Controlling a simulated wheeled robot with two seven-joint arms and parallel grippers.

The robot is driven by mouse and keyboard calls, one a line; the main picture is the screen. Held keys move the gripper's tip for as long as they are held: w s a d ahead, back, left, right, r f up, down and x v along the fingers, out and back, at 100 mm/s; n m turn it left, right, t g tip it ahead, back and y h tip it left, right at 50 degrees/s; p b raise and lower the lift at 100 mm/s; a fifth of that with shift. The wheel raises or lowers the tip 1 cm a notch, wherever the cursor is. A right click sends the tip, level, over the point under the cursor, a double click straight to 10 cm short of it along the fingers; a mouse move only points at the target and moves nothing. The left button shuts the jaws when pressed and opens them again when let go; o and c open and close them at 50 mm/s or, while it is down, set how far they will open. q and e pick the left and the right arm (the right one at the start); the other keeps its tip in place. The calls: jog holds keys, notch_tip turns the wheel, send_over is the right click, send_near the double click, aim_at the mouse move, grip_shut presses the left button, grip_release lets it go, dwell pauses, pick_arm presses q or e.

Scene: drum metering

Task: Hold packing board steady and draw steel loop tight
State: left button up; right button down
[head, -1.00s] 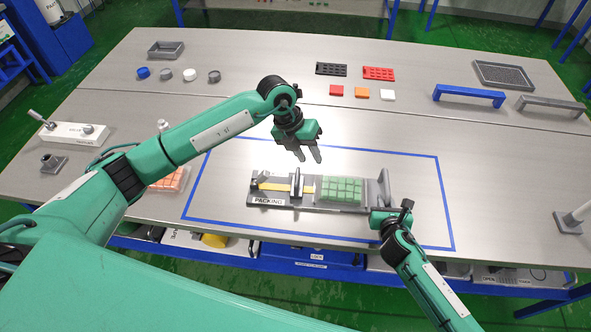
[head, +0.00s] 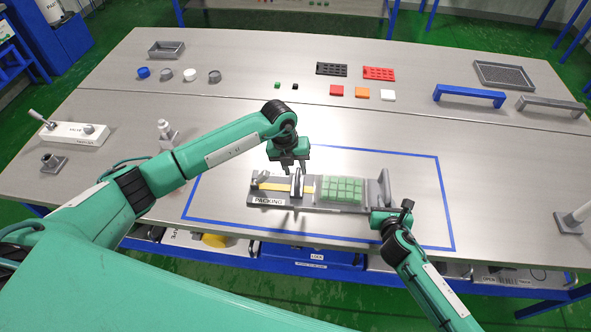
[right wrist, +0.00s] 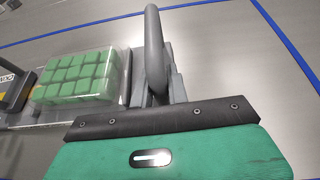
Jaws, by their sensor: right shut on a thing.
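The packing board (head: 322,209) is a long grey board lying inside a blue taped rectangle. It carries a label, a yellow strip (head: 271,187), a dark upright piece (head: 297,183) and a clear pack of green cubes (head: 341,189). My left gripper (head: 290,169) is open and empty, just above and behind the dark upright. My right gripper (head: 383,202) is at the board's right end, shut on the grey upright bar (right wrist: 154,50) there. Its fingertips are hidden in the right wrist view. I cannot tell which upright is the steel loop.
A white lever box (head: 75,133) and a small post (head: 165,130) stand at the left. Red, orange and white blocks (head: 361,93), trays and a blue handle (head: 468,94) lie at the back.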

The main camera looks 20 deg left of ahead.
pick_arm(q)
jog(key=shift+d+f, duration=0.15)
jog(key=shift+f, duration=0.7)
grip_shut()
jog(key=shift+s+a, duration=0.25)
jog(key=shift+a, duration=1.2)
jog(key=shift+s+a, duration=0.2)
jog(key=shift+a, duration=1.25)
